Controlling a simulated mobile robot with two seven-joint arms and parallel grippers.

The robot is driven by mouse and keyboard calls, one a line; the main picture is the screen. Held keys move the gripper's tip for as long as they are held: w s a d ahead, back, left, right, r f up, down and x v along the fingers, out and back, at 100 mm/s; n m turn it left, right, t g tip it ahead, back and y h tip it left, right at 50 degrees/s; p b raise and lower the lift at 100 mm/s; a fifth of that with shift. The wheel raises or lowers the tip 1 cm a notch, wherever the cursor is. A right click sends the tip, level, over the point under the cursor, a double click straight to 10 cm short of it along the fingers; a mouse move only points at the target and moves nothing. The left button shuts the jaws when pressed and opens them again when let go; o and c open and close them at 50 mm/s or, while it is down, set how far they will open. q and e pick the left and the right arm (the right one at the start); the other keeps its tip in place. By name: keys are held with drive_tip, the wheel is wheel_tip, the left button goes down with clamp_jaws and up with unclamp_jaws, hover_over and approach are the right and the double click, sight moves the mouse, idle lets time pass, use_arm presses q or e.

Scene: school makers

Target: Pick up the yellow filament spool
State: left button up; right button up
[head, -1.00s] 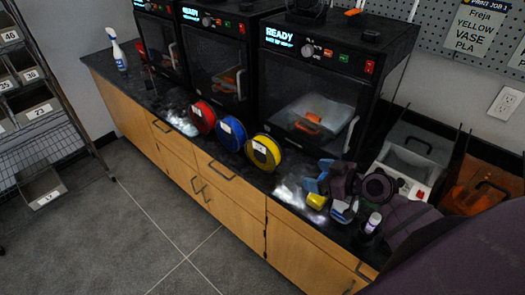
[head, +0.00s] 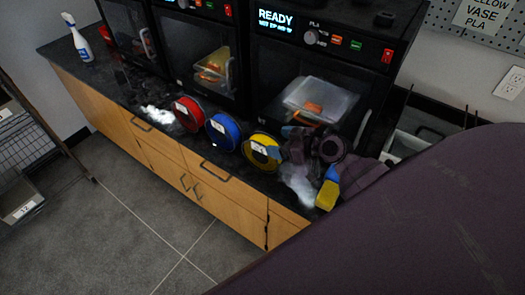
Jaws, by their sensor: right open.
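The yellow filament spool (head: 256,161) stands upright on the dark counter at the right end of a row, beside a blue spool (head: 222,131) and a red spool (head: 188,114). It has a black core and a white label. My right gripper (head: 299,172) is open at the spool's right side. I cannot tell whether the near finger touches the spool. The spool's right edge is partly hidden. My left gripper is out of view.
Black 3D printers (head: 310,75) stand close behind the spools. A white spray bottle (head: 77,38) is at the counter's far left. Wooden cabinets (head: 150,150) with handles are below the counter. A wire rack (head: 30,140) stands left. My purple arm covers the lower right.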

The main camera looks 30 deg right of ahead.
sight(265, 139)
drive_tip(key=shift+x, duration=0.9)
drive_tip(key=w+a, duration=0.1)
drive_tip(key=w+p, duration=0.1)
drive_tip(key=w, duration=0.1)
drive_tip(key=shift+a+f, duration=0.35)
drive_tip(key=shift+a, duration=0.05)
drive_tip(key=shift+w+a+f, duration=0.1)
drive_tip(key=shift+w+f, duration=0.15)
drive_tip(key=shift+w, duration=0.1)
drive_tip(key=shift+c, duration=0.4)
clamp_jaws()
